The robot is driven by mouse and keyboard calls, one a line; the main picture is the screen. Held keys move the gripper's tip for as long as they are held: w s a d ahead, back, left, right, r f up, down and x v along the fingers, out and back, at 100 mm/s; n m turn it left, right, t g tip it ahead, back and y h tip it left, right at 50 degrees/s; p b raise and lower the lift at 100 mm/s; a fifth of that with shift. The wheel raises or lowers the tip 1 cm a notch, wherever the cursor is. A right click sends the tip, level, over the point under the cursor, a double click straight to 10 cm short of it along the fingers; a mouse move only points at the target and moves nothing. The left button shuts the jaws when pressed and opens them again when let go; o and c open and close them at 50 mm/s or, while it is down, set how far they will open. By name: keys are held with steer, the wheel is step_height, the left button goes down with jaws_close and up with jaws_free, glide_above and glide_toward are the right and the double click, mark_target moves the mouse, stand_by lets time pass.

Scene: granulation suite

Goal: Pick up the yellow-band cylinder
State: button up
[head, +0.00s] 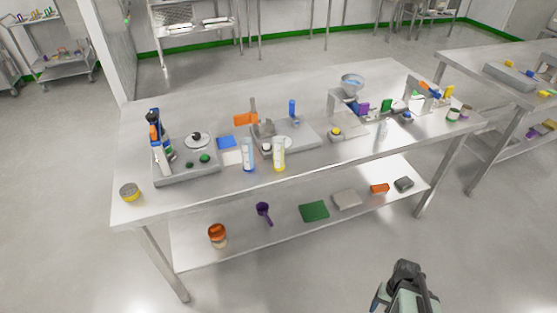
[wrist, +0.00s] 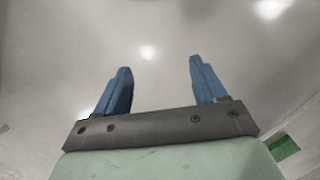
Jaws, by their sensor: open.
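The yellow-band cylinder (head: 279,155) stands upright near the front edge of the steel table, in the middle of the head view. It is clear with yellow markings. A similar clear cylinder with blue markings (head: 248,156) stands just to its left, a small gap apart. My gripper (wrist: 160,72) is open and empty in the wrist view, its two blue fingers spread over bare pale floor. In the head view my arm shows at the bottom right, in front of the table and well away from the cylinder. The wrist view shows no cylinder.
The steel table (head: 190,198) holds a balance-like device (head: 185,175) at left, a grey tray (head: 310,132) behind the cylinders and a funnel stand (head: 351,85) at right. The front strip right of the cylinders is mostly clear.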

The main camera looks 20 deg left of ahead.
steer(key=w+a+r+n+t, duration=0.1)
steer(key=w+a+r, duration=0.1)
steer(key=w+r, duration=0.4)
steer(key=w+a+r+n+t, duration=0.1)
steer(key=w+a+r, duration=0.2)
steer(key=w+r, duration=0.35)
steer(key=w+a+r+n, duration=0.4)
steer(key=w+a+r, duration=0.5)
steer(key=w+a, duration=0.25)
step_height(320, 180, up, 28)
steer(key=n, duration=1)
glide_above(278, 148)
steer(key=w, duration=0.2)
steer(key=shift+t, duration=0.4)
steer(key=f, duration=1.3)
steer(key=shift+a+f, duration=0.35)
steer(key=shift+a, duration=0.05)
jaws_close()
